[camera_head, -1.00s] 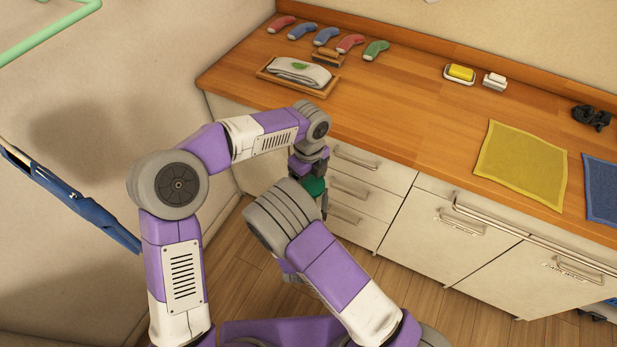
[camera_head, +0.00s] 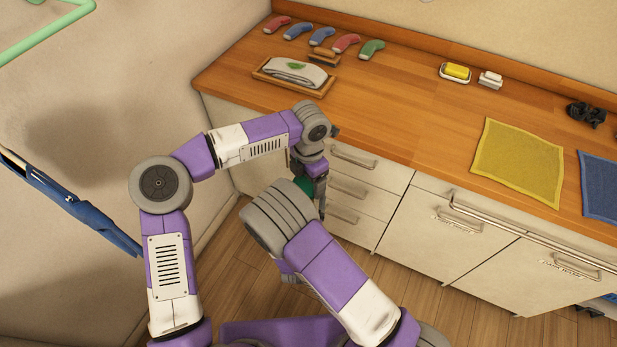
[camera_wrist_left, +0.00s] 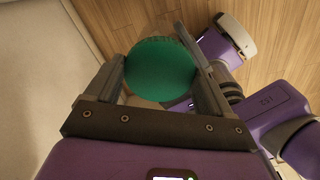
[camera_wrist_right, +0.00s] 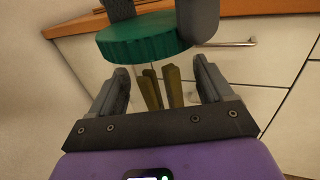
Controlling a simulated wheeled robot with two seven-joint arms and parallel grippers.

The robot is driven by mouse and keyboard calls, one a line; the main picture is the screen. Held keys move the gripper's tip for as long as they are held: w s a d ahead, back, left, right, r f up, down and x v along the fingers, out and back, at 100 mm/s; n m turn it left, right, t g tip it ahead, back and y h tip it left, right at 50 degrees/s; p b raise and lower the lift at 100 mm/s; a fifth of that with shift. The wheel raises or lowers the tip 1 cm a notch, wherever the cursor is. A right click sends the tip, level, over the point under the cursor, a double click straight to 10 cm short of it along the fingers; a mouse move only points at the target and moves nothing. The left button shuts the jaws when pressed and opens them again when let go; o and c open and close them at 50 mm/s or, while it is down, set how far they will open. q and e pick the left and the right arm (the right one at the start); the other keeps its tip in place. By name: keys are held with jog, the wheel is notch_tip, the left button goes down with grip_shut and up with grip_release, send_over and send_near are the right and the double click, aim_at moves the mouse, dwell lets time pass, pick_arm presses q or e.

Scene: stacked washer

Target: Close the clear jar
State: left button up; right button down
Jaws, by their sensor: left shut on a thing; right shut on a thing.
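The green lid (camera_wrist_left: 160,72) is a round ridged disc between the two fingers of my left gripper (camera_wrist_left: 163,55), which is shut on it. In the right wrist view the lid (camera_wrist_right: 143,36) is above the clear jar, with my left fingers reaching down to it. A sliver of green shows in the head view (camera_head: 303,185). The clear jar (camera_wrist_right: 152,88) is barely visible. It holds several yellow-brown sticks (camera_wrist_right: 172,88) and stands between the fingers of my right gripper (camera_wrist_right: 160,78), shut on it. I cannot tell whether the lid touches the rim.
The wooden counter (camera_head: 410,115) with drawers (camera_head: 350,190) below is close beyond my left wrist. A folded towel (camera_head: 295,72) lies on a tray. A yellow cloth (camera_head: 517,163) and a blue cloth (camera_head: 600,180) lie to the right. Bare floor (camera_head: 235,285) is below my arms.

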pick_arm(q)
jog(key=shift+s+r, duration=0.1)
jog(key=o, duration=0.8)
jog(key=shift+o, duration=0.2)
jog(key=shift+r, duration=2.25)
